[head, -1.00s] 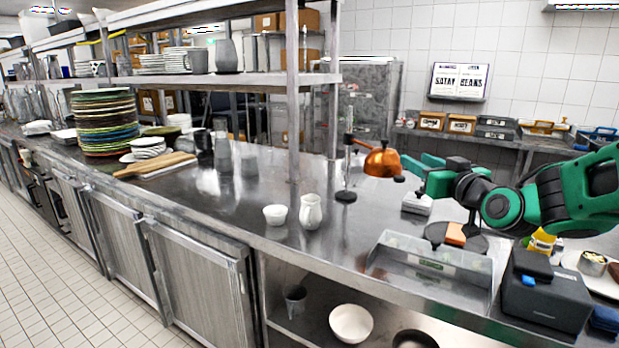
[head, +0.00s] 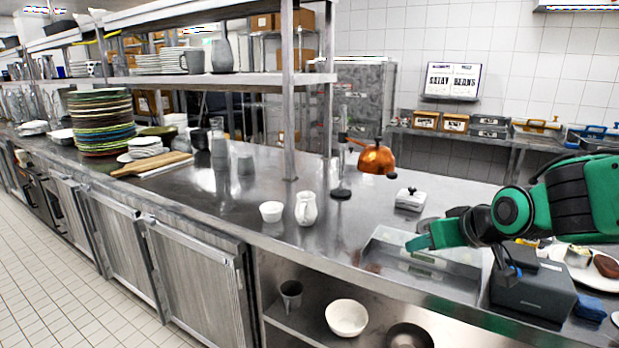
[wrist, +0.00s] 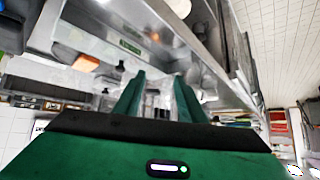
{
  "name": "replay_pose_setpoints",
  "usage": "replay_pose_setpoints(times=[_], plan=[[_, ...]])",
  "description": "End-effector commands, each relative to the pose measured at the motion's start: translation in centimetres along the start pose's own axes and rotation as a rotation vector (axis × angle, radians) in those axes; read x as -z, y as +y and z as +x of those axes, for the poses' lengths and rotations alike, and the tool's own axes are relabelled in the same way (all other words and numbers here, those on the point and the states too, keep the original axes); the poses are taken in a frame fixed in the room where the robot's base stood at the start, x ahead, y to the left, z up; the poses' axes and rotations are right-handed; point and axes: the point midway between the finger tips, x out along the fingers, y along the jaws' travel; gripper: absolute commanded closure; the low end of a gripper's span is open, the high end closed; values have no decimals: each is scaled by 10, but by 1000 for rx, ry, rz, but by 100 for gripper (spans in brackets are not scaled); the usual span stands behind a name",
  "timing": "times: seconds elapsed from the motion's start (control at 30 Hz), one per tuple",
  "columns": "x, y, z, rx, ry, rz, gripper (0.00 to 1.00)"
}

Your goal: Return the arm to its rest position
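My gripper (head: 414,243) is at the end of my green and black arm, low over the right part of the steel counter (head: 240,215). It appears in front of the clear-sided steel tray (head: 455,275), and I cannot tell its height above it. In the wrist view my two green fingers (wrist: 158,92) stand apart with nothing between them. The arm reaches in from the right edge of the head view, bent down toward the counter.
A white jug (head: 306,209) and white bowl (head: 271,211) stand left of my gripper. A dark box (head: 533,287) lies under my arm. A post (head: 289,110) holds the shelf.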

Motion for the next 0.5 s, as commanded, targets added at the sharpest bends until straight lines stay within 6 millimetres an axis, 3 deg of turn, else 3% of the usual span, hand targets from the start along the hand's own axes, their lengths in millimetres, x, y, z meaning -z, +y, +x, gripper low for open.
replay_pose_setpoints(times=[0.1,0.37,0.5], plan=[[-42,7,-16,-47,-152,42,63],[-115,18,-57,-153,-413,143,63],[-149,51,-84,-222,-504,266,63]])
